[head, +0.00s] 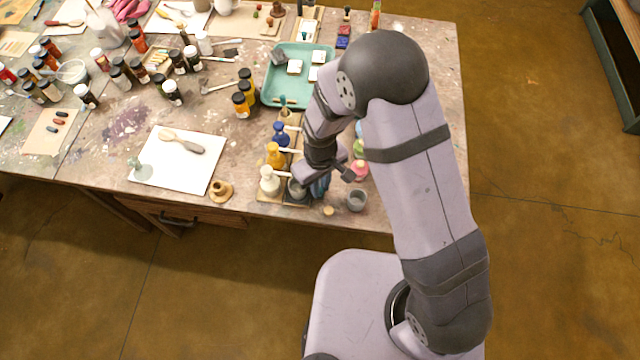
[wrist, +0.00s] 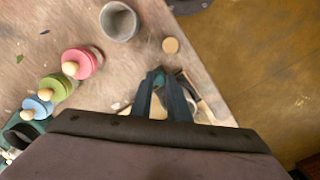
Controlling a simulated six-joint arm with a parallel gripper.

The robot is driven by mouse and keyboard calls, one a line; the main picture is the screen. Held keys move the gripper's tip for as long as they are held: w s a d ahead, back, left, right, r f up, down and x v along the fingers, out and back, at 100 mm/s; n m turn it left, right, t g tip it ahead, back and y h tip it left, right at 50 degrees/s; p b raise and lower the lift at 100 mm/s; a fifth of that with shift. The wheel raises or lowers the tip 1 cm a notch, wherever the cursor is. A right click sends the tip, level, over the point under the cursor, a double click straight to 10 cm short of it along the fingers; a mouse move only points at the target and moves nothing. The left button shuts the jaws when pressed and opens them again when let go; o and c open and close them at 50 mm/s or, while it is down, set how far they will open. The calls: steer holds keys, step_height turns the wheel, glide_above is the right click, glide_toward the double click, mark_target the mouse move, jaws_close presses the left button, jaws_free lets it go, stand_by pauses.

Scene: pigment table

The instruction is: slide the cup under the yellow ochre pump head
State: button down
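A grey cup (head: 297,190) stands at the front of the board, by the white pump's spout and nearer the front than the yellow pump. My gripper (head: 319,187) is low, just right of this cup. In the wrist view my gripper (wrist: 159,76) has its fingertips together with nothing clearly held. The fingers largely hide the cup there; I cannot tell whether they touch it.
A second grey cup (head: 357,201) stands to the right, near the table's front edge, with a small wooden disc (head: 328,211) beside it. Pink (wrist: 77,64), green (wrist: 54,88) and blue (wrist: 36,108) knobbed jars stand in a row. A teal tray (head: 270,92) lies behind.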

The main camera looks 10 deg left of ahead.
steer(key=w+b, duration=0.1)
steer(key=w, duration=0.6)
steer(key=shift+b, duration=0.3)
steer(key=c, duration=1.7)
jaws_free()
steer(key=shift+r+b, duration=0.95)
steer(key=shift+r, duration=2.75)
